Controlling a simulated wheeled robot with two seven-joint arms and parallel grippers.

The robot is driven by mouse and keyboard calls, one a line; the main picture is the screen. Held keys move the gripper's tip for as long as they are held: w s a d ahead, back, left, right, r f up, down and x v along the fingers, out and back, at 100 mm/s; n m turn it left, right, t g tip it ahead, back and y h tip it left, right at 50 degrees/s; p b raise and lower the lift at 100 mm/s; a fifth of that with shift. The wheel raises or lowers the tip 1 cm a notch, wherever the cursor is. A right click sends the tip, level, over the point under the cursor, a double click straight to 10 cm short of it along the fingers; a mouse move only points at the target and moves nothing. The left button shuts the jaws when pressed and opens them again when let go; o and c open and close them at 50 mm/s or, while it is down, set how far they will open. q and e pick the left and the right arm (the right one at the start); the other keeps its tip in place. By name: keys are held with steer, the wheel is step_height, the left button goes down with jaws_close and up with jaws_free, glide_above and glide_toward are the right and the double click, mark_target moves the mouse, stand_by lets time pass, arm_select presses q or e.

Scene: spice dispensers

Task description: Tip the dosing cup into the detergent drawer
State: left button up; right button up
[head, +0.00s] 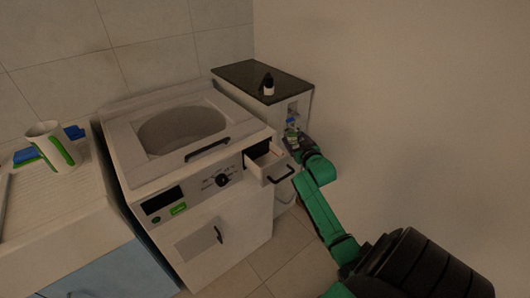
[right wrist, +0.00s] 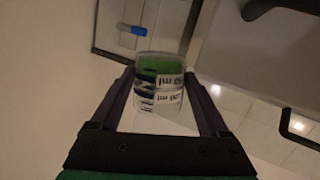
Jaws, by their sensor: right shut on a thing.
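The washing machine's detergent drawer (head: 262,172) is pulled out at the front right of the machine, with a dark handle (head: 281,174) on its face. My right gripper (head: 298,138) is just right of and slightly above the drawer in the head view. It is shut on the dosing cup (right wrist: 158,84), a clear cup with ml markings, a green band and dark stripes. The cup also shows small in the head view (head: 291,124). It looks roughly upright there, but I cannot tell its exact tilt or contents. My left gripper is not in view.
The washing machine (head: 200,195) has a round hatch and a handle on top. A side cabinet (head: 240,76) with a dark top carries a small black-and-white bottle (head: 268,85). A white-and-green container (head: 56,147) stands on the left counter. A wall closes the right side.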

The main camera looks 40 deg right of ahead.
mark_target(286, 134)
steer(key=shift+w+a+r+n+b, duration=0.15)
steer(key=shift+w+a+n+b, duration=0.1)
steer(key=shift+a+n+b, duration=0.55)
steer(key=a+n+b, duration=0.1)
steer(key=b, duration=0.1)
steer(key=a+r+n+h+b, duration=0.1)
steer(key=n+b, duration=0.1)
steer(key=shift+w+r, duration=0.15)
steer(key=shift+w, duration=0.15)
steer(key=shift+r, duration=0.25)
steer(key=shift+b, duration=0.3)
steer(key=shift+a+r+n+t+h+b, duration=0.15)
steer(key=shift+r+n+t+h+b, duration=0.15)
steer(key=shift+n+b, duration=0.45)
steer(key=shift+r+n+b, duration=0.25)
steer(key=shift+n+b, duration=0.2)
steer(key=shift+n, duration=0.25)
steer(key=shift+r+n+b, duration=0.25)
steer(key=shift+n+b, duration=0.15)
steer(key=shift+n, duration=0.25)
steer(key=shift+a+r+n+t+h+b, duration=0.1)
steer(key=shift+r+n+t+h+b, duration=0.3)
steer(key=shift+n+b, duration=0.6)
stand_by(0.6)
